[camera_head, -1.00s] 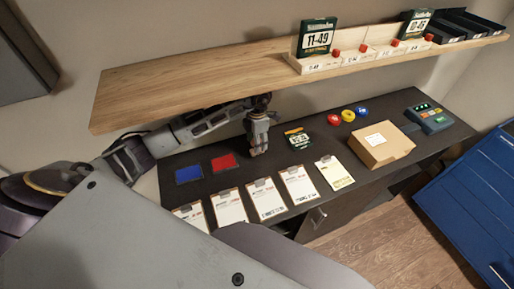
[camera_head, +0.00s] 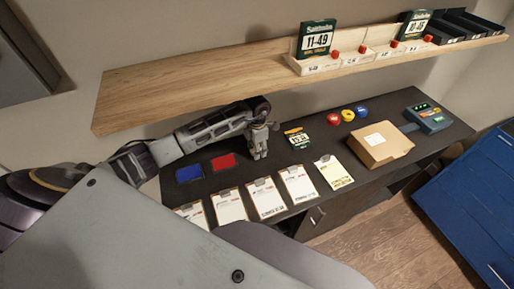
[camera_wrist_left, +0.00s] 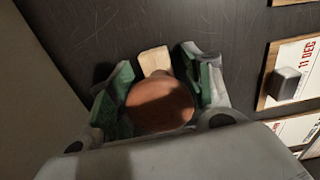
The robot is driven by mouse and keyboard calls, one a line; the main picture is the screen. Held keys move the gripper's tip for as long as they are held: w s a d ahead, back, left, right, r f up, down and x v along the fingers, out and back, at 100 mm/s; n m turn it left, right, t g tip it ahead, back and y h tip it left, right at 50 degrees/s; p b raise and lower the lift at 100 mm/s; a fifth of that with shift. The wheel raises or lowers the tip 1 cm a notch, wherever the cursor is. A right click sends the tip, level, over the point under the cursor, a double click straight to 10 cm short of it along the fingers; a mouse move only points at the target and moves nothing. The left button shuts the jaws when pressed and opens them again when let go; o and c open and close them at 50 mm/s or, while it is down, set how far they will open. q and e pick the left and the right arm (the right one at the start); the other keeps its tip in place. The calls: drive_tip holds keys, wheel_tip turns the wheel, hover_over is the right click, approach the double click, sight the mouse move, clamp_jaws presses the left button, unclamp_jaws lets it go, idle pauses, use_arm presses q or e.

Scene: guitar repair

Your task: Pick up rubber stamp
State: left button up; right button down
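The rubber stamp (camera_wrist_left: 160,103) shows in the left wrist view as a round brown knob with a pale wooden block (camera_wrist_left: 154,60) beyond it. My left gripper (camera_wrist_left: 157,62) has its two green-padded fingers apart, one on each side of the stamp. The knob lies between the pads; I cannot tell whether they touch it. In the head view my left gripper (camera_head: 260,152) points down at the dark desk, just right of the red pad, and the stamp is hidden there. My right gripper is not in view.
A blue pad (camera_head: 189,174) and a red pad (camera_head: 223,162) lie left of the gripper. Several clipboards (camera_head: 267,198) line the front edge. A string packet (camera_head: 298,139), tape rolls (camera_head: 347,115) and a cardboard box (camera_head: 380,145) are to the right. A wooden shelf (camera_head: 200,88) overhangs the desk.

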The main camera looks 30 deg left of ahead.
use_arm(q)
drive_tip(key=c, duration=0.8)
drive_tip(key=shift+c, duration=0.2)
drive_tip(key=shift+d+r, duration=0.1)
drive_tip(key=shift+r, duration=0.1)
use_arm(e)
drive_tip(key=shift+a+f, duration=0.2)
